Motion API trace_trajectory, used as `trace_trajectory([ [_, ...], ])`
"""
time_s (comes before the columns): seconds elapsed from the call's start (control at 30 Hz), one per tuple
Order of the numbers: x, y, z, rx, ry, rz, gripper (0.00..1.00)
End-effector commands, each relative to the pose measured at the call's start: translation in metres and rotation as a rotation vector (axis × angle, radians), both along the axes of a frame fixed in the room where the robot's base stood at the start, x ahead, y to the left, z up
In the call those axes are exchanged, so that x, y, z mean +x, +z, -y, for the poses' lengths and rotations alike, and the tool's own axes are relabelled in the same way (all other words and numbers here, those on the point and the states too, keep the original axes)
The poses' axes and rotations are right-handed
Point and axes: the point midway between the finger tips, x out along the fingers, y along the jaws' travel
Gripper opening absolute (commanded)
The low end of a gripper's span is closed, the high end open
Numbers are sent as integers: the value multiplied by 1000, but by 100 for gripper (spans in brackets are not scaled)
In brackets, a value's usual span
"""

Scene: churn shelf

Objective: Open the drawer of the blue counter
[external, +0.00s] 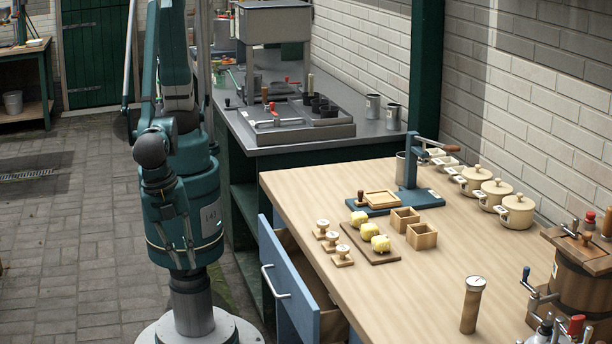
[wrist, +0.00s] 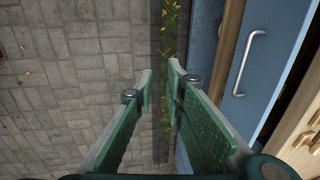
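The drawer of the blue counter stands pulled out, with its blue front (external: 300,303) apart from the counter body and its wooden inside partly showing behind. Its silver bar handle (external: 270,281) is on the front; in the wrist view the handle (wrist: 248,63) lies to the right of my fingers. My gripper (wrist: 162,82) has green fingers with a narrow gap between the tips and nothing between them. It is over the paved floor, left of the drawer front and not touching the handle. In the external view I cannot make out the fingertips.
The wooden counter top (external: 440,265) holds cream pots (external: 515,211), small wooden boxes (external: 421,236), a board with yellow lumps (external: 383,255) and a blue press (external: 408,197). A grey worktop (external: 375,127) stands behind. The paved floor (external: 75,230) at the left is clear.

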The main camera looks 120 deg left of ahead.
Motion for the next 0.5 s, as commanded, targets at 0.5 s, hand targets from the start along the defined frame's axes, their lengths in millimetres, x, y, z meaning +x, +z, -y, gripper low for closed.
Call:
trace_trajectory([
  [0.5,6,-46,-6,0,1,0,13],
])
